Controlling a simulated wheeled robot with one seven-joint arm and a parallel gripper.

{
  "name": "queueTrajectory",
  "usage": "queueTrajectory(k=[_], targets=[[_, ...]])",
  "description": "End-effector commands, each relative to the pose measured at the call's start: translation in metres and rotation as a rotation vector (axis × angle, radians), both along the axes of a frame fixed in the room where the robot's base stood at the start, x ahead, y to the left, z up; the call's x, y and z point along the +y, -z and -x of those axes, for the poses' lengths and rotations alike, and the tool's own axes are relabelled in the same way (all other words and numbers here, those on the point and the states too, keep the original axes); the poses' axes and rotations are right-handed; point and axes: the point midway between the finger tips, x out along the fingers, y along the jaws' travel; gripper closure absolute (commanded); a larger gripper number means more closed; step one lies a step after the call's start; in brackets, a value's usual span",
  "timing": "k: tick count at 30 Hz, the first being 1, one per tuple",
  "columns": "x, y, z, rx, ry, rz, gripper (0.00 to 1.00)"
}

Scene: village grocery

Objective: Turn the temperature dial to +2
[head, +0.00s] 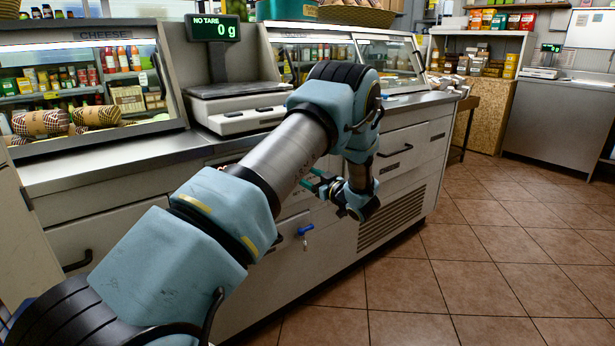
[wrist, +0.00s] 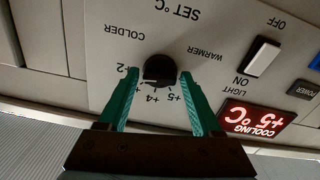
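The temperature dial (wrist: 159,70) is a round black knob on a pale panel, upside down in the wrist view. Its printed scale shows +2 at left and +4 and +5 below; "COLDER" and "WARMER" are printed on either side. Where its pointer stands is too small to read surely. My gripper (wrist: 157,72) is open, with its teal fingertips on either side of the knob and small gaps visible. Whether they touch it is unclear. In the head view my gripper (head: 318,184) is at the counter front; the dial is hidden there.
A red display (wrist: 254,119) reads +5°C, "COOLING". A blue-handled tap (head: 306,230) sticks out from the counter front below my gripper. The tiled floor (head: 480,260) at right is clear.

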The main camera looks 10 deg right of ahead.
Motion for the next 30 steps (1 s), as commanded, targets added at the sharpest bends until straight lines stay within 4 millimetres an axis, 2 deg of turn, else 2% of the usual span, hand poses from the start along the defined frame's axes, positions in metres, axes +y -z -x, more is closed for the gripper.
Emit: queueTrajectory(k=[1,4,14,30], targets=[[0.0,-0.001,0.0,-0.001,0.0,0.0,0.27],[0.0,-0.001,-0.001,-0.003,0.0,0.001,0.18],[-0.002,-0.001,0.004,-0.003,0.0,0.002,0.18],[-0.041,-0.001,0.087,-0.003,0.001,0.001,0.18]])
